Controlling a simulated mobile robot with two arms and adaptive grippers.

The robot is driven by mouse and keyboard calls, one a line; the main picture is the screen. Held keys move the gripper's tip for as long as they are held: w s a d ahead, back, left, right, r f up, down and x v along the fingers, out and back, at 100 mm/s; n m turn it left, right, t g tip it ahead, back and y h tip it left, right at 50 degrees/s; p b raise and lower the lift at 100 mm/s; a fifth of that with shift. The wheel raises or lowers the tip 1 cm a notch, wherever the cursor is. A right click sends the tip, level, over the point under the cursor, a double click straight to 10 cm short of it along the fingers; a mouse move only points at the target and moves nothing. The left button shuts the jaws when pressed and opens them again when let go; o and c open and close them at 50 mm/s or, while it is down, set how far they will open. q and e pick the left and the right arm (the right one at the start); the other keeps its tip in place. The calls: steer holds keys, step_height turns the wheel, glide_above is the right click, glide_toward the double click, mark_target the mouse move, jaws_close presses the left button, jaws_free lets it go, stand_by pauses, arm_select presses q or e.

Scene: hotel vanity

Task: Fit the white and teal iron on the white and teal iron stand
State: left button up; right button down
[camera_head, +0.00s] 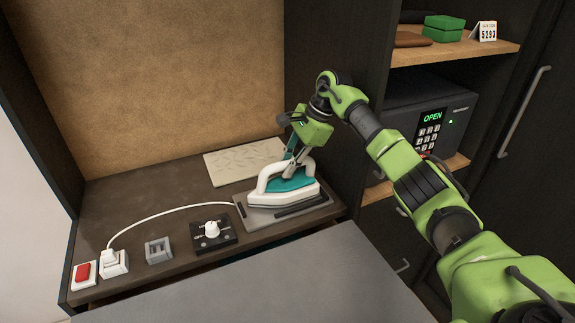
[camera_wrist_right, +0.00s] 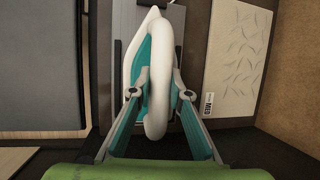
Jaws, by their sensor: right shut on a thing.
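The white and teal iron (camera_head: 285,190) is over the grey iron stand (camera_head: 243,215) at the right end of the vanity top. It looks upright and level, with its white cord running left. I cannot tell whether it rests fully on the stand. My right gripper (camera_head: 292,171) is shut on the iron's handle from above. In the right wrist view, the two fingertips (camera_wrist_right: 153,88) close on the white handle of the iron (camera_wrist_right: 160,120). Much of the stand is hidden under the iron. My left gripper is not in view.
On the vanity top, a white plug (camera_head: 114,262) joins the cord, beside a red switch (camera_head: 84,272), a grey block (camera_head: 158,250) and a black dial panel (camera_head: 213,234). A patterned pale board (camera_head: 243,162) lies behind the stand. A safe (camera_head: 432,115) stands in the right shelf.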

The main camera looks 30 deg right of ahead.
steer(key=shift+f+b, duration=0.45)
steer(key=shift+f, duration=0.15)
stand_by(0.7)
steer(key=c, duration=1.8)
jaws_free()
steer(key=shift+s+f, duration=0.1)
steer(key=shift+f, duration=0.15)
step_height(320, 180, up, 10)
steer(key=shift+r, duration=0.2)
